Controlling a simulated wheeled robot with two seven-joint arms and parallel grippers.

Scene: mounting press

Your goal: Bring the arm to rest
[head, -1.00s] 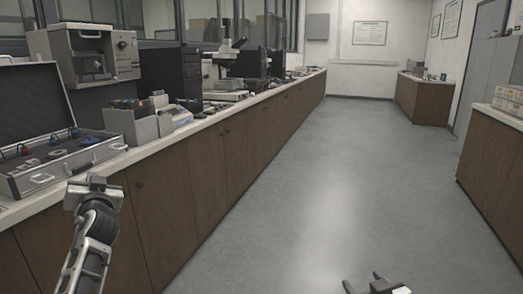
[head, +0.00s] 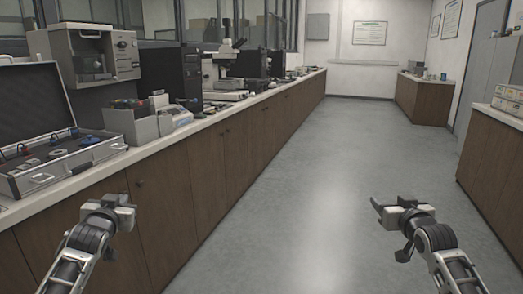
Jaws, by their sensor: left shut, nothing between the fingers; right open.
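My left gripper (head: 122,205) is at the lower left in the head view, in front of the wooden cabinet doors and below the bench top. It is shut with nothing in it. My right gripper (head: 381,204) is at the lower right, over the open floor. Its fingers point to the left, and it is open and empty. Both grippers are apart from everything around them.
The long bench (head: 190,128) runs along the left. It carries an open metal case (head: 62,165), a press-like machine (head: 92,55), a grey box (head: 133,124) and a microscope (head: 225,55). The floor (head: 330,150) is clear. Another counter (head: 490,165) stands at the right.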

